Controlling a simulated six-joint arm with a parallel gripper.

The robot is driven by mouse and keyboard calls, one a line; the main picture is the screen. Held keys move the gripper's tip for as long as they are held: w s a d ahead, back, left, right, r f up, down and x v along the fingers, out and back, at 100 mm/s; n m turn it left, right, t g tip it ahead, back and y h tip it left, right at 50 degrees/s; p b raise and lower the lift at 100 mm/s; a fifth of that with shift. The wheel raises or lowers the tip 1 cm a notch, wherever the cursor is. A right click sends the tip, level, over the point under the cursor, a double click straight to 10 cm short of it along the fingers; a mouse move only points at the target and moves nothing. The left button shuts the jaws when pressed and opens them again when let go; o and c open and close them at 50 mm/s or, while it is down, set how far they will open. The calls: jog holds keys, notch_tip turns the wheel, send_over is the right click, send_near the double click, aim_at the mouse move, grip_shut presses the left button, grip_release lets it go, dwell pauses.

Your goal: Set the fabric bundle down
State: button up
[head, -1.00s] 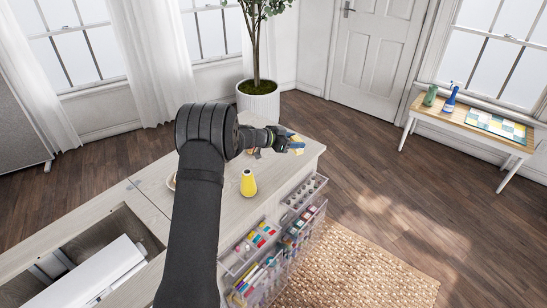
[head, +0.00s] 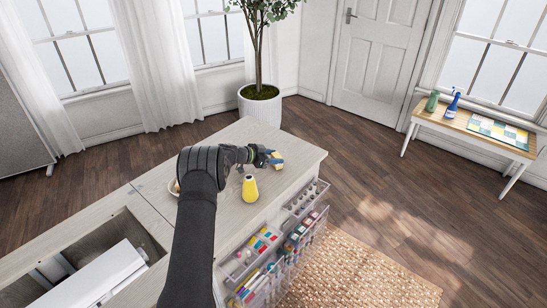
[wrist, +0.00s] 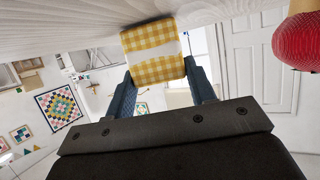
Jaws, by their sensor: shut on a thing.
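The fabric bundle (wrist: 153,66) is yellow-and-white gingham with a plain white band around it. In the wrist view it sits between the two fingers of my gripper (wrist: 160,85), which is shut on it. Its far edge lies close against the pale wooden cabinet top, but I cannot tell whether it touches. In the head view the bundle (head: 277,160) shows as a small yellow piece at the tip of my gripper (head: 270,158), low over the right part of the cabinet top (head: 295,150). The fingers partly hide it there.
A yellow thread cone (head: 249,188) stands on the cabinet top just in front of my gripper. A red rounded thing (wrist: 303,38) shows at the wrist view's upper right. Clear organizer drawers (head: 265,245) hang on the cabinet's front. An open well (head: 95,250) lies at left.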

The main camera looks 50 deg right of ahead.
jog(key=shift+f, duration=0.15)
jog(key=o, duration=0.9)
jog(key=shift+o, duration=0.2)
jog(key=shift+w+a+r, duration=0.1)
jog(key=shift+r, duration=0.15)
jog(key=v, duration=1.1)
jog(key=shift+w+a, duration=0.15)
jog(key=shift+a, duration=0.2)
